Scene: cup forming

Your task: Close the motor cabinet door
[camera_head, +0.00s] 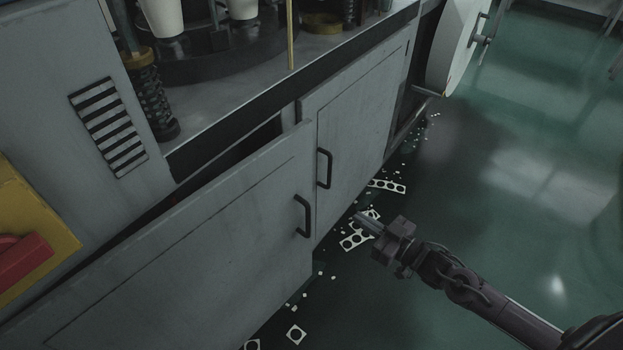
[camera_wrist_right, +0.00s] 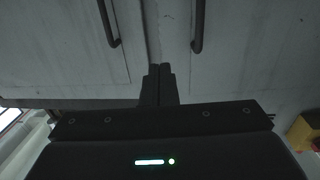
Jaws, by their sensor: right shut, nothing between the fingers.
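The motor cabinet has two grey doors with dark bar handles. The left door (camera_head: 190,240) stands ajar, its top edge out from the frame with a dark gap (camera_head: 235,142) behind it. Its handle (camera_head: 304,216) is near its free edge. The right door (camera_head: 355,125) looks flush with the cabinet; its handle (camera_head: 324,168) is near the seam. My right gripper (camera_head: 362,222) is shut and empty, in front of the doors, right of the left door's handle. In the wrist view its shut fingertips (camera_wrist_right: 158,72) point at the seam between the two handles. My left gripper is out of view.
Punched scrap strips (camera_head: 355,240) and small white bits lie on the floor below the doors. A large white disc (camera_head: 455,45) stands beyond the cabinet's far end. A red and yellow part (camera_head: 25,250) is at the left. The green floor at right is clear.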

